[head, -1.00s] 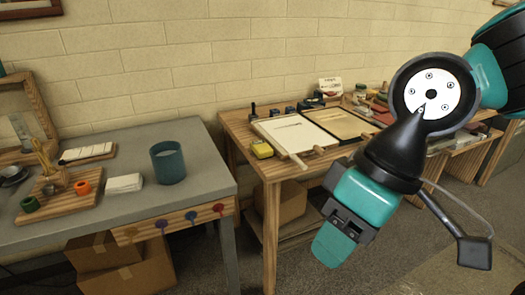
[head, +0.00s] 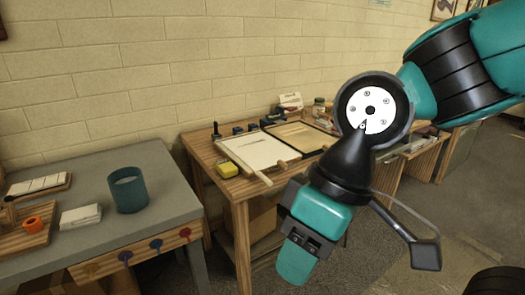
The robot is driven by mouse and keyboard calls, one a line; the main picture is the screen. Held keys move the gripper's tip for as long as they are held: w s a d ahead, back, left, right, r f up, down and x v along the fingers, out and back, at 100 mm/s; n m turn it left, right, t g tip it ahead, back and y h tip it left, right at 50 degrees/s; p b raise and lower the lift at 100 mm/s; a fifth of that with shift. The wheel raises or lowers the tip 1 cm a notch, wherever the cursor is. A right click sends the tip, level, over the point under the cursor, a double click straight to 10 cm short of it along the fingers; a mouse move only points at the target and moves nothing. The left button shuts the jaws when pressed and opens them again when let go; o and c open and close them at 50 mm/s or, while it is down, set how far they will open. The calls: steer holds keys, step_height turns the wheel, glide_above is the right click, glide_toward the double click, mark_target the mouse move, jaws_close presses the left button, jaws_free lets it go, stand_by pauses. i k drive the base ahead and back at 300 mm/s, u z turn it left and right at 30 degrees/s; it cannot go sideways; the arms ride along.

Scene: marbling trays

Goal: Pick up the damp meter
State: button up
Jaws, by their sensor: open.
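I cannot single out the damp meter for certain. A small yellow block (head: 228,169) lies at the left front corner of the wooden table (head: 243,188); it is too small to tell whether it is the meter or something else. My gripper (head: 297,262) hangs in front of the wooden table, pointing down, apart from everything on it. It is open, with nothing seen in it. My arm hides the right part of that table.
On the wooden table are a white-sheeted tray (head: 257,152), a tan-sheeted tray (head: 303,136) and several small dark items behind. The grey table (head: 165,195) at left holds a teal pot (head: 128,190) and a folded white cloth (head: 81,216).

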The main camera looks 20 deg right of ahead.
mark_target(226, 169)
steer(key=z, duration=0.5)
steer(key=k, duration=0.55)
steer(key=z, duration=0.45)
steer(key=i, duration=1.4)
steer(key=u, duration=1.35)
steer(key=i, duration=0.55)
steer(key=u, duration=0.5)
